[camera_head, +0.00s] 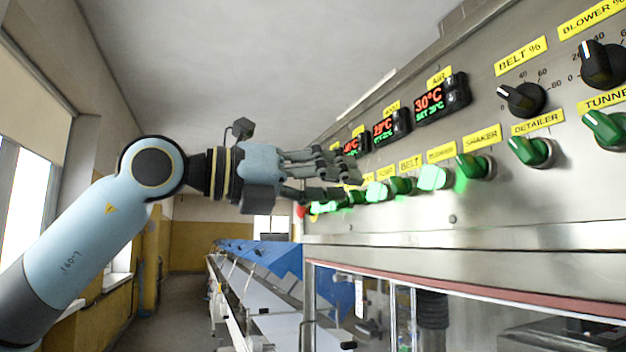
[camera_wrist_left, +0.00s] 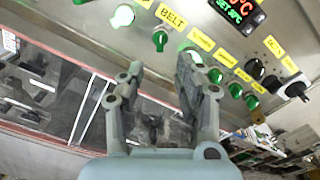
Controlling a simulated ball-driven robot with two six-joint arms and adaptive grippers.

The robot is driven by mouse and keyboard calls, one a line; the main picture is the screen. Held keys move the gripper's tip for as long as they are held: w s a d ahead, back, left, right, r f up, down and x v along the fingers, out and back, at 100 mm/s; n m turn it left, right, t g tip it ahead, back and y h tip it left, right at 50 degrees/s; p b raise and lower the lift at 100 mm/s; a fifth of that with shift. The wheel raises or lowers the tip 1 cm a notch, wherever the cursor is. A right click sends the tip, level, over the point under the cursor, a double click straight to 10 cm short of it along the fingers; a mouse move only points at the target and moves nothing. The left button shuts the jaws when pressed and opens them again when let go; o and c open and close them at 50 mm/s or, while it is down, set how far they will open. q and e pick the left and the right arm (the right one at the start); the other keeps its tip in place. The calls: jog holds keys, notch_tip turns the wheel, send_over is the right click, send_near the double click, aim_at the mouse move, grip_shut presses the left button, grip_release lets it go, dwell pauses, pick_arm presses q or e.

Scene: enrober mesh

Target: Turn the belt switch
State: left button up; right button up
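The belt switch (camera_head: 402,185) is a dark green rotary knob on the steel panel, below a yellow BELT label (camera_head: 410,163). It also shows in the left wrist view (camera_wrist_left: 160,41), just beyond the gap between my fingertips. The knobs on either side of it glow bright green. My left gripper (camera_head: 350,183) is open and empty, its fingers pointing at the panel. In the left wrist view the gripper (camera_wrist_left: 158,68) has its two fingers well apart, and the knob appears clear of both. My right gripper is not in view.
Other green knobs, such as the shaker knob (camera_head: 474,166) and detailer knob (camera_head: 530,151), sit close by in the row. Red-digit displays (camera_head: 430,103) and black dials (camera_head: 522,99) are above. A glass-fronted enclosure and a conveyor (camera_head: 265,325) lie below.

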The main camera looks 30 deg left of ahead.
pick_arm(q)
jog(key=shift+v, duration=1.5)
